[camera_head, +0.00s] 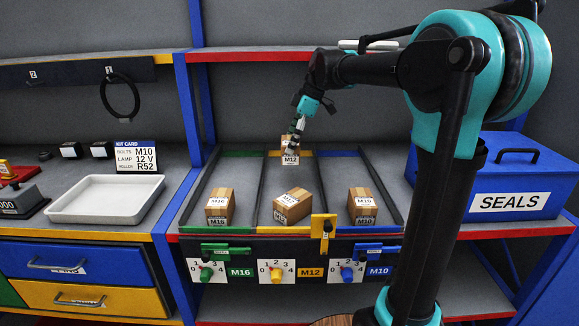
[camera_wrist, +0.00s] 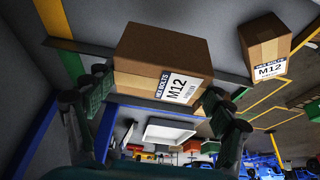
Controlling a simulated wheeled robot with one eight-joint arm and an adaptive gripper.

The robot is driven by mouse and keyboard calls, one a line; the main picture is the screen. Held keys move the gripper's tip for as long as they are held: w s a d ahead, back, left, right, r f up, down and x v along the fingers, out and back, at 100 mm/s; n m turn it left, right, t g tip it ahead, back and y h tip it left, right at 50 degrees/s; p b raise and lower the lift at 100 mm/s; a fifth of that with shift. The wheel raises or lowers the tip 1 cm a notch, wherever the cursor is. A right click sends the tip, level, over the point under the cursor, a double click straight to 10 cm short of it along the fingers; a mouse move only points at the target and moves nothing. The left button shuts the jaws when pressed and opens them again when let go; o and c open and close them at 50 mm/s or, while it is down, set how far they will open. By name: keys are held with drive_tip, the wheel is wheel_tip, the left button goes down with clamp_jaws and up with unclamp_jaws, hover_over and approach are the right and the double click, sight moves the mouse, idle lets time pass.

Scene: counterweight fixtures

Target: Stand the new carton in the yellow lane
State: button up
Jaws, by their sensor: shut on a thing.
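My gripper (camera_head: 299,122) is at the back end of the yellow lane (camera_head: 291,175), shut on a brown carton labelled M12 (camera_head: 290,143). In the wrist view this held carton (camera_wrist: 160,50) sits between the two dark green fingers (camera_wrist: 158,108), its M12 label facing the camera. I cannot tell whether its base touches the lane floor. Another M12 carton (camera_head: 292,206) stands at the front of the yellow lane, turned at an angle; it also shows in the wrist view (camera_wrist: 266,42), apart from the held one.
An M16 carton (camera_head: 219,206) stands in the green lane and an M10 carton (camera_head: 362,206) in the blue lane. Low dark rails divide the lanes. A yellow bracket (camera_head: 323,231) stands upright at the front. A blue SEALS box (camera_head: 511,180) is right, a white tray (camera_head: 105,199) left.

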drive_tip(key=shift+f, duration=4.2)
drive_tip(key=o, duration=1.5)
drive_tip(key=shift+f, duration=0.1)
drive_tip(key=shift+o, duration=0.2)
drive_tip(key=v, duration=1.2)
